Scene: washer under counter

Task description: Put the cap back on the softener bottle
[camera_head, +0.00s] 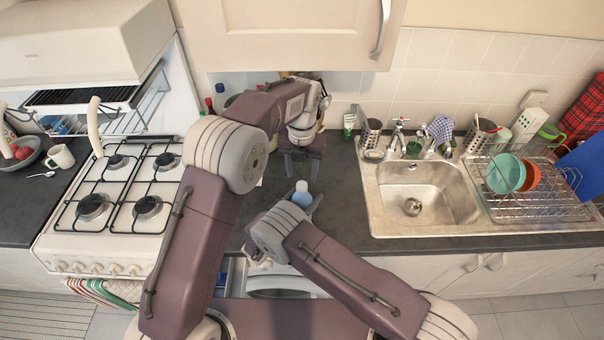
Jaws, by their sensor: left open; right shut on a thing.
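A small blue object with a paler, rounded top (302,194) stands up over the counter in the middle. It looks like the softener bottle, but its lower part is hidden behind my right wrist. I cannot tell whether the pale top is the cap, and no separate cap can be made out. My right gripper (302,207) is shut on this blue object, with one dark finger showing at its right side. My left gripper (301,171) is open, fingers pointing down, just behind and above the pale top, with no clear contact.
A white gas hob (125,236) is at left and a steel sink (376,214) at right, with a dish rack (545,210) beyond it. Several bottles, partly hidden by my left arm, stand at the back wall. Dark counter (340,185) is clear left of the sink.

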